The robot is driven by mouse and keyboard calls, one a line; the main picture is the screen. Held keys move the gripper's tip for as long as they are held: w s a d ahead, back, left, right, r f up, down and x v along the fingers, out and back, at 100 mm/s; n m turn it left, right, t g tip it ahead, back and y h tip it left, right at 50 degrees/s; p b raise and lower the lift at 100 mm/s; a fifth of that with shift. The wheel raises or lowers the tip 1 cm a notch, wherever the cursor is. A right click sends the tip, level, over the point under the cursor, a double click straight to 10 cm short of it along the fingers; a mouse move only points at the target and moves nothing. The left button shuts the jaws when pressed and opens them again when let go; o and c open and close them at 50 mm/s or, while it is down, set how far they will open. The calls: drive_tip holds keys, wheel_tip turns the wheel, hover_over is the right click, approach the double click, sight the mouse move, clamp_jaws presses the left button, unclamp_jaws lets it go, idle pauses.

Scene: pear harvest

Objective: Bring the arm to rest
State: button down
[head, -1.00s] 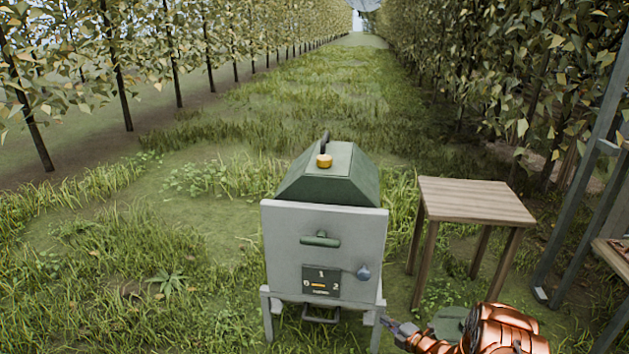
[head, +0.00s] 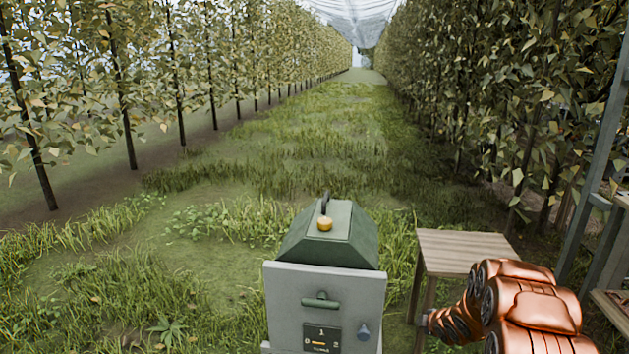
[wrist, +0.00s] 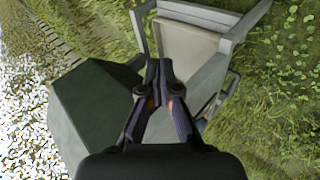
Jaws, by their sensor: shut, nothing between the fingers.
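My copper arm (head: 525,305) is at the lower right of the head view, in front of the wooden table. Its gripper end points left there and cannot be made out clearly. In the wrist view my gripper (wrist: 158,68) is shut, with its dark fingertips together and nothing between them. Below it in that view are a dark green angular body (wrist: 85,115) and a pale grey framed body (wrist: 195,45). I cannot tell how far away they are.
A grey cabinet (head: 290,300) with a green lid (head: 345,245) stands at bottom centre. A wooden table (head: 455,248) is right of it, partly hidden by my arm. A grey frame (head: 595,180) stands at far right. A grassy lane (head: 300,160) runs clear between tree rows.

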drive_tip(key=s+a+r+m+g+h+p, duration=0.15)
drive_tip(key=s+r+m+p, duration=0.3)
drive_tip(key=s+r, duration=0.75)
drive_tip(key=s+a+r+m+g+h+p, duration=0.1)
drive_tip(key=s+r+m+g+h+p, duration=0.2)
drive_tip(key=s+r+p, duration=0.8)
drive_tip(key=s+a+r+m+g+y+p, duration=0.1)
drive_tip(key=s+a+r+m+g, duration=0.1)
drive_tip(key=s+a+r, duration=0.2)
drive_tip(key=s+a+r+m+g+y+p, duration=0.1)
drive_tip(key=s+a+r+m+g+p, duration=0.1)
drive_tip(key=s+r, duration=0.8)
drive_tip(key=s+a+r+m+g+y+p, duration=0.2)
drive_tip(key=s+a+r+m, duration=0.2)
drive_tip(key=s, duration=1.3)
wheel_tip(320, 180, up, 4)
drive_tip(key=shift+s+a+r, duration=0.1)
drive_tip(key=shift+s+a, duration=0.05)
drive_tip(key=shift+a, duration=0.85)
drive_tip(key=shift+m+g, duration=0.25)
